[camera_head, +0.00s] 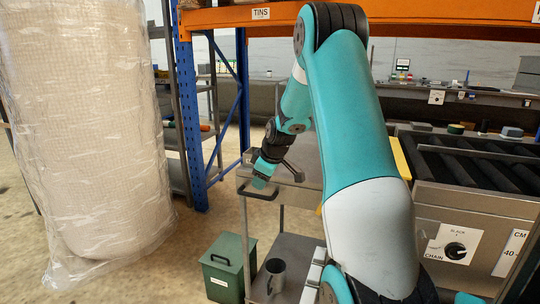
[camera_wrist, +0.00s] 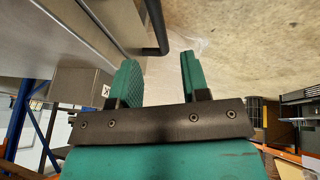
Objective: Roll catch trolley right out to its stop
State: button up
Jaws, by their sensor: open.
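The catch trolley is a grey two-shelf cart; its top shelf (camera_head: 305,158) and lower shelf (camera_head: 297,252) show in the head view, partly hidden by my arm. Its dark handle (camera_head: 258,196) is at the near left end of the top shelf. My gripper (camera_head: 264,178) is just above the handle. In the wrist view my gripper (camera_wrist: 158,60) is open with two teal fingers apart. The dark handle bar (camera_wrist: 157,25) shows in line with the gap between the fingertips, at the top of the picture. I cannot tell whether it touches a finger.
A roller conveyor (camera_head: 470,160) with a chain knob panel (camera_head: 455,248) stands at the right. A dark mug (camera_head: 274,276) is on the lower shelf. A green box (camera_head: 226,268) stands on the floor beside the trolley. A wrapped pallet load (camera_head: 85,140) is at left. Floor between is clear.

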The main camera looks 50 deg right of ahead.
jog(key=p+v, duration=0.1)
jog(key=v, duration=0.9)
jog(key=shift+r, duration=0.4)
jog(key=shift+s+a, duration=0.1)
jog(key=s+a+r+n+g+y, duration=0.1)
jog(key=a+r+n+y, duration=0.15)
jog(key=a, duration=2.25)
jog(key=s+a+g+y, duration=0.2)
jog(key=s+a+g, duration=0.2)
jog(key=s+a, duration=1.35)
notch_tip(320, 180, up, 16)
jog(key=s+p, duration=0.1)
jog(key=p, duration=1.5)
jog(key=shift+d+f, duration=0.15)
jog(key=shift+f, duration=0.05)
